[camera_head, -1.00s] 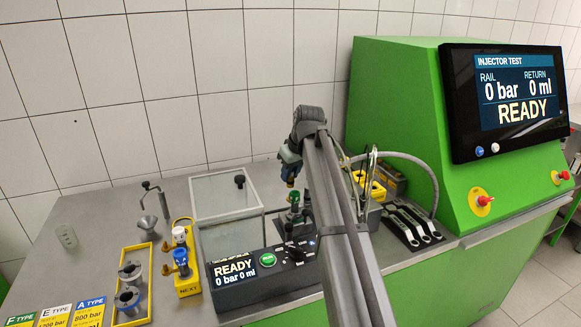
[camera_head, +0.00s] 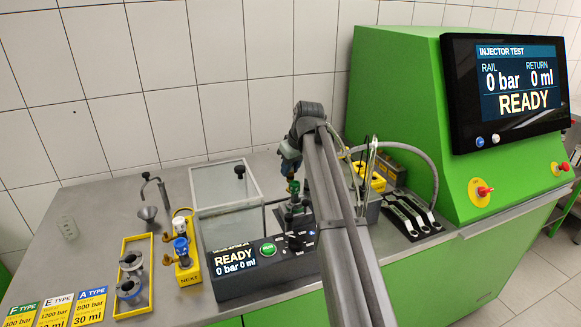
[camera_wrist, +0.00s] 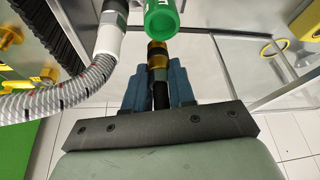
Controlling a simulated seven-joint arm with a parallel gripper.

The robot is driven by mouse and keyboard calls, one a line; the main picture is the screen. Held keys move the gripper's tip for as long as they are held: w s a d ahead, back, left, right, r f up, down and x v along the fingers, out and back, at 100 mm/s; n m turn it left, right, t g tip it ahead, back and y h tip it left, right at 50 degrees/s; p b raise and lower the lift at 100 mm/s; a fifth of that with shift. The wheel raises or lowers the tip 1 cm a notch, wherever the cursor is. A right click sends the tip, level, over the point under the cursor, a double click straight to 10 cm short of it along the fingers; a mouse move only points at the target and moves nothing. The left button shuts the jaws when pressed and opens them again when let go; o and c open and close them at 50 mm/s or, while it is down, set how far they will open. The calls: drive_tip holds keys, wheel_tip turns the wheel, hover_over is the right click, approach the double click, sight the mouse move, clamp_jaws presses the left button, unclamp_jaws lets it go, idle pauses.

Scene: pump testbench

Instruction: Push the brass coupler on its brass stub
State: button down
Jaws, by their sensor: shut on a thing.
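My gripper (camera_wrist: 158,92) has two blue fingers shut on the brass coupler (camera_wrist: 157,52), a short brass and black piece that sticks out beyond the fingertips. Its brass end points at a green cylinder (camera_wrist: 162,18) and looks close to it; I cannot tell whether they touch. In the head view my gripper (camera_head: 290,166) is above the green part (camera_head: 293,188), behind the control box. The coupler is too small there to make out clearly.
A braided hose (camera_wrist: 60,105) with a white fitting (camera_wrist: 107,42) runs close left of the fingers. A clear tank (camera_head: 225,190) stands left of my gripper and the control box (camera_head: 265,265) in front. Wrenches (camera_head: 410,214) lie to the right. A yellow tray (camera_head: 150,275) is at the left.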

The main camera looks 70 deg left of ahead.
drive_tip(key=shift+f, duration=1.4)
idle(1.7)
drive_tip(key=c, duration=0.9)
unclamp_jaws()
drive_tip(key=shift+o, duration=0.2)
drive_tip(key=shift+r, duration=3.55)
drive_tip(key=shift+w, duration=0.1)
